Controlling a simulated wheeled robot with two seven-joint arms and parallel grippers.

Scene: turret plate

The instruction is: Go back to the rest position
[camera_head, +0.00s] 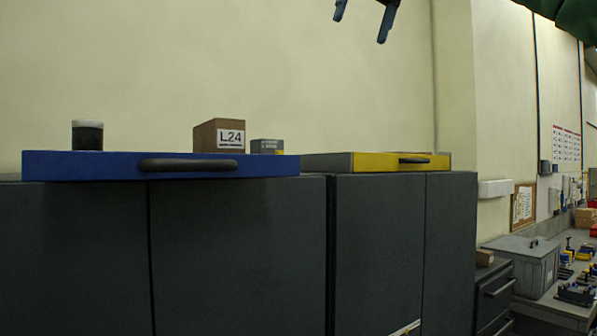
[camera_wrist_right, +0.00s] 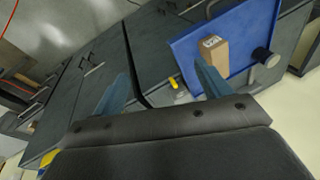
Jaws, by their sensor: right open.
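My right gripper (camera_head: 363,22) shows at the top of the head view, with two dark blue fingers apart and nothing between them. It hangs in the air above the cabinets, in front of the pale wall. In the right wrist view my right gripper (camera_wrist_right: 160,85) also has its fingers spread and empty. The cabinets and a blue tray lie beyond it there. My left gripper is in neither view.
The blue tray (camera_head: 90,168) on the dark cabinets (camera_head: 240,250) carries a brown L24 box (camera_head: 206,135), a dark jar (camera_head: 88,135) and a small grey box (camera_head: 266,145). A yellow-fronted tray (camera_head: 375,162) is beside it. A grey bin (camera_head: 522,265) stands right.

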